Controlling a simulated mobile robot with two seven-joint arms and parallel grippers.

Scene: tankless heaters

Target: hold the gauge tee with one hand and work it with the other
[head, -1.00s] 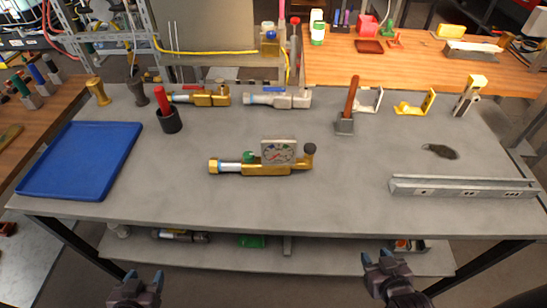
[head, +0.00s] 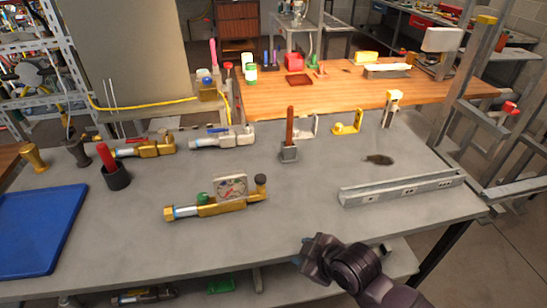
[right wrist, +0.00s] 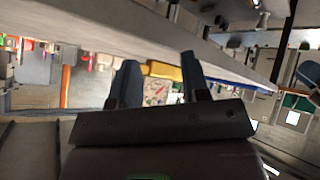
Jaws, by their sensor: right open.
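The gauge tee (head: 226,208) lies on the grey workbench, a brass body with a silver section and light-blue ring at its left. Its square-framed dial gauge (head: 231,187) faces me, with a green knob beside it and a dark round knob at the right end. In the right wrist view the gauge (right wrist: 157,91) shows between the fingers, some distance beyond them. My right gripper (right wrist: 159,78) is open and empty. In the head view it (head: 305,255) is at the bench's front edge, right of and nearer than the tee. My left gripper is out of view.
A blue tray (head: 38,232) lies at left. Two similar valve fittings (head: 150,148) (head: 222,138), a dark cup with a red handle (head: 115,178) and a wooden-handled tool (head: 289,140) stand farther back. A metal channel (head: 400,188) lies at right. Bench around the tee is clear.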

